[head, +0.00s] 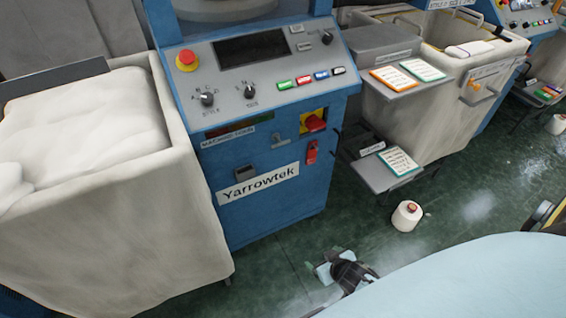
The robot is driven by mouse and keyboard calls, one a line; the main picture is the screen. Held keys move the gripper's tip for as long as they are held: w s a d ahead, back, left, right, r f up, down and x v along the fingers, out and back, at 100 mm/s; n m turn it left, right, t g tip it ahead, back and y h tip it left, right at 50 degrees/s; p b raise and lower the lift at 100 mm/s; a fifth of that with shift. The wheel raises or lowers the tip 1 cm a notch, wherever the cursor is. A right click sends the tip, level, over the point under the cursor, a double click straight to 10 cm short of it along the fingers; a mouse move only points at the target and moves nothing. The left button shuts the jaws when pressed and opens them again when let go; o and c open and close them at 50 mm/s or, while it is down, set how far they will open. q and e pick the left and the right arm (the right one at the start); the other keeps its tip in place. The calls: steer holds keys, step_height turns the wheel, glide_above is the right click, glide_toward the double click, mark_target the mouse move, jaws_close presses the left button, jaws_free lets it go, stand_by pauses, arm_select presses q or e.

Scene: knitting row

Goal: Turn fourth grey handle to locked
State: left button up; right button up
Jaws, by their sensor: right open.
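My left gripper is out of view.
A red rotary switch (315,122) on yellow and a red padlock (312,151) are right of the handle. A fabric-filled bin (150,225) stands left. A cart (405,112) and yarn cone (407,215) are right.

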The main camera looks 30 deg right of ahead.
steer(key=shift+o, duration=0.7)
steer(key=w+d+r+t+b, duration=0.1)
steer(key=w+r+t+b, duration=0.2)
steer(key=w, duration=0.5)
steer(key=shift+w+d+m+b, duration=0.25)
steer(key=shift+d+m+b, duration=0.15)
steer(key=shift+b, duration=0.35)
steer(key=m+t+b, duration=0.1)
steer(key=t+b, duration=0.6)
steer(key=b, duration=0.4)
glide_toward(278, 141)
steer(key=s, duration=0.6)
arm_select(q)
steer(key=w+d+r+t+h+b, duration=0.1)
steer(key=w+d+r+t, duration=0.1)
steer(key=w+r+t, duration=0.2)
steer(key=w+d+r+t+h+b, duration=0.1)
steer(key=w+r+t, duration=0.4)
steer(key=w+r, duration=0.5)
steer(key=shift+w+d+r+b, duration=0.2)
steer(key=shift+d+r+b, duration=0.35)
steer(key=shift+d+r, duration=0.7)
arm_select(e)
steer(key=w, duration=1.3)
steer(key=shift+d+f, duration=0.15)
steer(key=shift+d, duration=0.2)
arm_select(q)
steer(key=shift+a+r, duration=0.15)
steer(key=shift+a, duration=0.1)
